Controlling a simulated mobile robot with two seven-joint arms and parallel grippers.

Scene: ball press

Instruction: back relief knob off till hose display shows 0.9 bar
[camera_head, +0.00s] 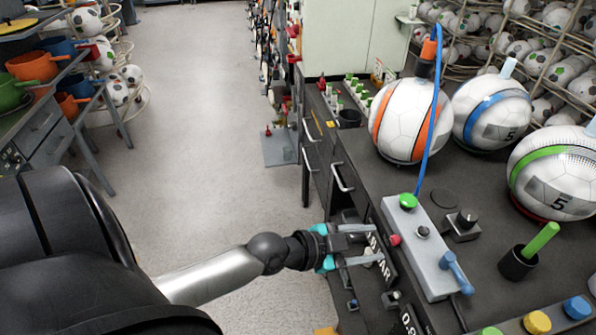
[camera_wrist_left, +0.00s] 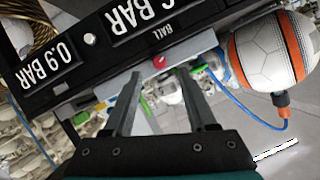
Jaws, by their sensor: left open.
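My left gripper (camera_head: 374,244) is open beside the left side of the grey control box (camera_head: 432,262). A small red knob (camera_head: 394,240) sticks out of that side, just past the fingertips. In the left wrist view the red knob (camera_wrist_left: 160,63) shows between the spread fingers of the gripper (camera_wrist_left: 159,76), with no visible grip on it. One display (camera_wrist_left: 50,65) on the dark panel reads 0.9 BAR. The other display (camera_wrist_left: 138,20), above the label BALL, is cut off by the frame. The label of the 0.9 display cannot be read. My right gripper is out of view.
A blue hose (camera_head: 428,150) runs from the box to the orange-striped ball (camera_head: 396,122). The box carries a green button (camera_head: 407,201) and a blue lever (camera_head: 455,270). Floor (camera_head: 200,130) left of the bench is clear.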

